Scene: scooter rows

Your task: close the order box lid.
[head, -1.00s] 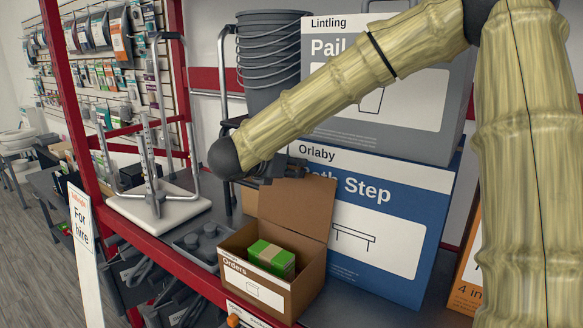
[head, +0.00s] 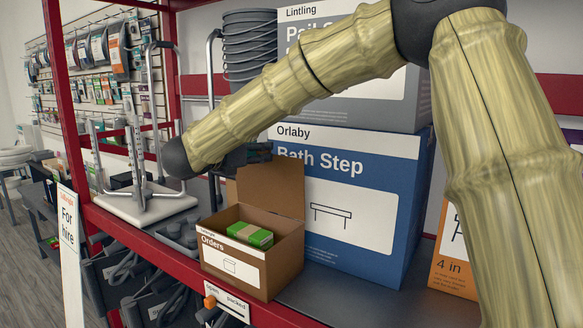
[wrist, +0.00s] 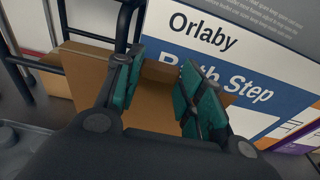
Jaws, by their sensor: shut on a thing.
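The order box (head: 233,265) is brown cardboard with "Orders" on its front and stands on the red-edged shelf. Its lid (head: 272,187) is open and stands about upright at the back. A green packet (head: 250,235) with a tan band lies inside. My gripper (head: 258,153) is at the lid's top edge. The box's inside is hidden in that view.
A blue Bath Step box (head: 350,215) stands right behind the order box, with a grey pail box (head: 385,108) on it. A walking frame (head: 140,185) on a white base stands to the left. An orange box (head: 455,255) is at the right.

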